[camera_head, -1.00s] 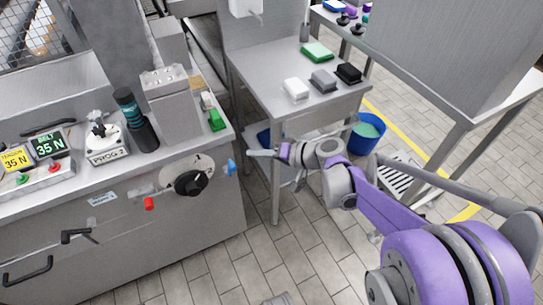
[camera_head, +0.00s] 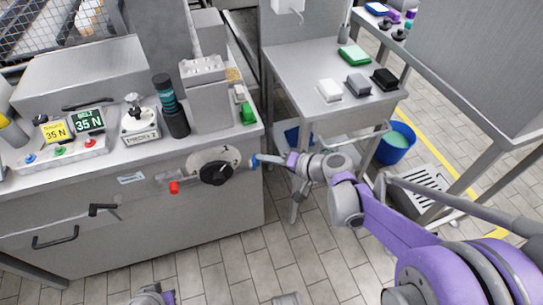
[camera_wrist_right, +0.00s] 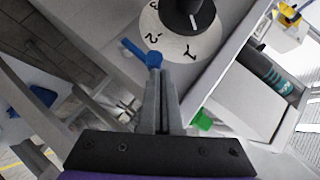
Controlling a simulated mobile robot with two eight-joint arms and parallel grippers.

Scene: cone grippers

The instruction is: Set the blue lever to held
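The blue lever (camera_head: 255,161) sticks out at the right end of the machine's front panel, beside the black dial. In the right wrist view the blue lever (camera_wrist_right: 136,51) lies slanted, its rounded near end at my fingertips. My right gripper (camera_head: 264,160) reaches in from the right, with its fingertips at the lever. In the right wrist view the fingers of my right gripper (camera_wrist_right: 155,74) are close together and look shut. They touch or nearly touch the lever's end; I see no clear grip around it.
The black dial (camera_head: 216,173) on its numbered plate and a red knob (camera_head: 174,187) sit left of the lever. A grey side table (camera_head: 320,112) with several blocks and a blue bucket (camera_head: 396,143) stand to the right.

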